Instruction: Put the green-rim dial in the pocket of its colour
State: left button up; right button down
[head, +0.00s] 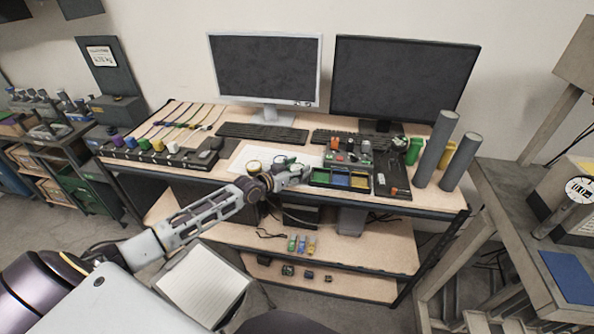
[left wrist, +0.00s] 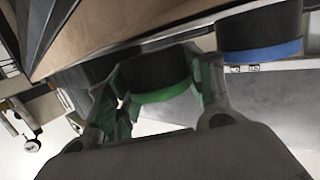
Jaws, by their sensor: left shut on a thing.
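My left gripper (head: 304,174) is over the front of the workbench, just left of a dark tray with coloured pockets (head: 341,187). In the left wrist view, the left gripper (left wrist: 158,92) is shut on the green-rim dial (left wrist: 160,94), a black round knob with a green band. The dial sits between both fingers; I cannot make it out in the head view. A blue-rim dial (left wrist: 262,46) shows to the right in the left wrist view, apart from the gripper. My right gripper is not in view.
Two monitors (head: 264,70) and keyboards stand behind the tray. Grey cylinders (head: 436,150) rise at the bench's right end. A dark rack of coloured knobs (head: 165,158) lies at the left. A white sheet (head: 240,163) covers bench near the arm.

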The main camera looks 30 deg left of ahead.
pick_arm(q)
jog(key=shift+f, duration=0.35)
jog(key=shift+f, duration=0.15)
jog(key=o, duration=1.1)
jog(key=shift+f, duration=0.1)
jog(key=shift+s, duration=0.1)
jog(key=shift+b+v, duration=0.35)
jog(key=shift+v, duration=6.45)
jog(key=shift+o, duration=0.2)
jog(key=shift+f, duration=0.15)
